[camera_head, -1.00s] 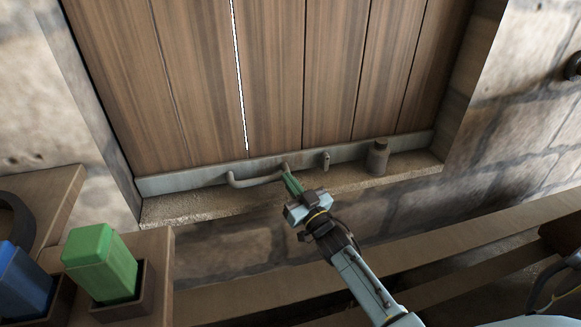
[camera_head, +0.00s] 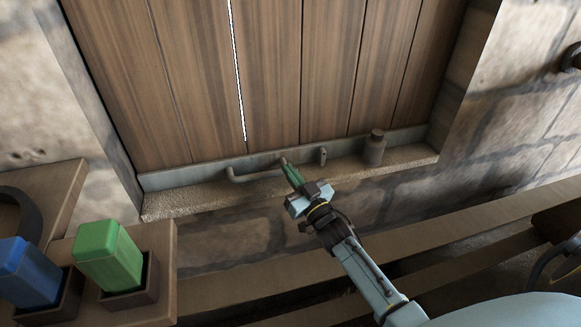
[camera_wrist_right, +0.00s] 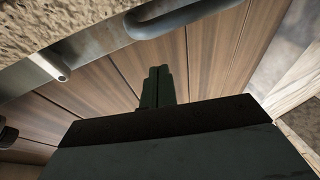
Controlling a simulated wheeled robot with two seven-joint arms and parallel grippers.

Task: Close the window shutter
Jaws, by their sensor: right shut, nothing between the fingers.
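The wooden window shutter (camera_head: 272,80) fills its stone recess. A thin bright gap runs between two of its planks, left of the middle. A metal strip crosses its lower edge and carries a bent grey handle (camera_head: 256,174) and a small peg (camera_head: 323,156). The right wrist view shows the shutter planks (camera_wrist_right: 210,55) and the handle (camera_wrist_right: 172,18) close by. My right gripper (camera_head: 291,175) is shut and empty, its fingertips at the right end of the handle; I cannot tell whether they touch it. It also shows in the right wrist view (camera_wrist_right: 158,85). My left gripper is not in view.
A small metal cylinder (camera_head: 374,148) stands on the stone sill (camera_head: 200,200). A green block (camera_head: 108,256) and a blue block (camera_head: 28,273) sit in wooden holders at the lower left. A wooden beam (camera_head: 450,234) runs below the window.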

